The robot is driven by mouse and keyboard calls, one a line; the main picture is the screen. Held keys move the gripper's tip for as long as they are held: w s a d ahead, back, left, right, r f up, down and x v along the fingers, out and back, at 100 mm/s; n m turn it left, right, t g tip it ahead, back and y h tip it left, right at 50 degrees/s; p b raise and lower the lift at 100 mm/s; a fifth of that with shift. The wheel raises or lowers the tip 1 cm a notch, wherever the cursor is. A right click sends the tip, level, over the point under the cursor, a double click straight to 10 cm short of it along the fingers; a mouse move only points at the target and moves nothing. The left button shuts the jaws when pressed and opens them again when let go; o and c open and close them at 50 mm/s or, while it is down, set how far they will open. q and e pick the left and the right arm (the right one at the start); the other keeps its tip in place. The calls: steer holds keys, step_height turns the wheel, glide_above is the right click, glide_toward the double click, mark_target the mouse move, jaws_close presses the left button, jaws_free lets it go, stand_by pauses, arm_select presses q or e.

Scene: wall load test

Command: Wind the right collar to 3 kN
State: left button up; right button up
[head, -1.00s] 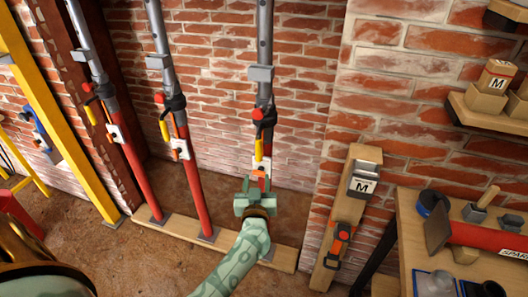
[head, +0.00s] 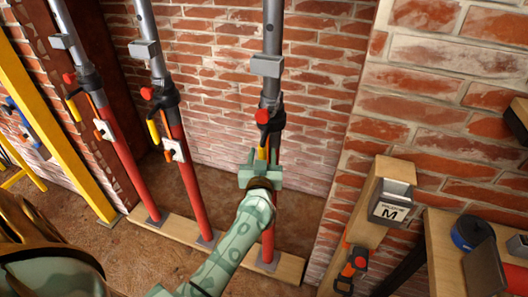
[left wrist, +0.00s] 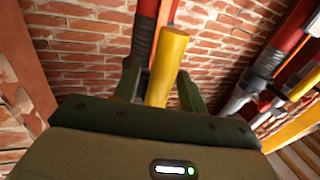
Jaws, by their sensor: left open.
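The right prop (head: 266,215) is a red tube with a grey upper tube, standing on a wooden sill. Its dark collar (head: 270,118) has a red knob on the left and a yellow handle (head: 262,153) hanging below. My left gripper (head: 260,163) is at this handle, its fingers open and pointing up the prop. In the left wrist view the yellow handle (left wrist: 168,68) stands between the two open fingers (left wrist: 160,85); contact cannot be told. The prop's white gauge is hidden behind my gripper. My right gripper is not in view.
Two similar props, the middle one (head: 190,185) and the left one (head: 117,140), stand to the left on the same sill (head: 178,235). A box marked M (head: 391,208) is on a wooden post at right. A bench (head: 440,250) stands at far right.

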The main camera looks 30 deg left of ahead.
arm_select(q)
steer(key=shift+r, duration=0.1)
steer(key=shift+s, duration=0.1)
steer(key=shift+c, duration=0.9)
jaws_close()
steer(key=shift+d+r+n+g+y+p, duration=0.2)
steer(key=shift+d+n+g+y+p, duration=0.15)
steer(key=shift+p, duration=0.4)
steer(key=shift+f, duration=0.25)
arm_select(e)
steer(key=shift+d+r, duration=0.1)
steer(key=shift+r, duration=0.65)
arm_select(q)
steer(key=shift+o, duration=0.9)
jaws_free()
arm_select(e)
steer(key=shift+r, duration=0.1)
